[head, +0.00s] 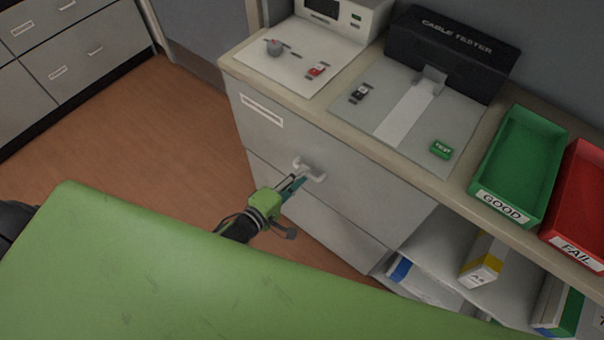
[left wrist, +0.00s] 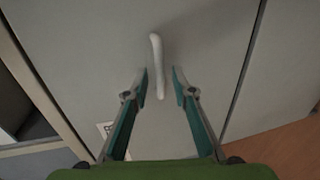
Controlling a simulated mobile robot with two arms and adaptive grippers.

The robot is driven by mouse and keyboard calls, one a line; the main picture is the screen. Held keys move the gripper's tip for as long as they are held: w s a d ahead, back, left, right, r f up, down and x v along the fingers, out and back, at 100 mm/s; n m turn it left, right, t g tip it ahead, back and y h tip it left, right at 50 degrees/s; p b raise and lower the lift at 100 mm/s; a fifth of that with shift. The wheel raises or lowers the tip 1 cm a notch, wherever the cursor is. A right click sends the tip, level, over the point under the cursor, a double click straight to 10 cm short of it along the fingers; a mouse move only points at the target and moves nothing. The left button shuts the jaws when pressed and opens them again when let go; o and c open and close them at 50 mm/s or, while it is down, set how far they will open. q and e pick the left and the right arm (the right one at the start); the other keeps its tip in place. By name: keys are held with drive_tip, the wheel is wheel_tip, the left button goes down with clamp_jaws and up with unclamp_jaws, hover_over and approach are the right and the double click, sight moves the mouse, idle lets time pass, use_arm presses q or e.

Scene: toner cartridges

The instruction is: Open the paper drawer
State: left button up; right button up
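The grey drawer front (head: 350,192) sits in the cabinet below the counter and looks shut, flush with the cabinet. It carries a pale bar handle (head: 312,168) and a label strip (head: 262,110) too small to read. My left gripper (head: 296,184) is at the handle. In the left wrist view the handle (left wrist: 156,62) stands between the tips of my open left gripper (left wrist: 159,82), with a gap on each side. The drawer front (left wrist: 90,50) fills most of that view. My right gripper is not in view.
On the counter are a black cable tester (head: 452,52), a green GOOD tray (head: 482,190) and a red FAIL tray (head: 560,236). An open shelf (head: 515,275) with boxes lies right of the drawer. Wooden floor (head: 140,140) is clear at left.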

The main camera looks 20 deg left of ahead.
use_arm(q)
drive_tip(key=shift+w+d+f, duration=0.15)
drive_tip(key=shift+w+d, duration=0.05)
drive_tip(key=shift+w, duration=0.4)
clamp_jaws()
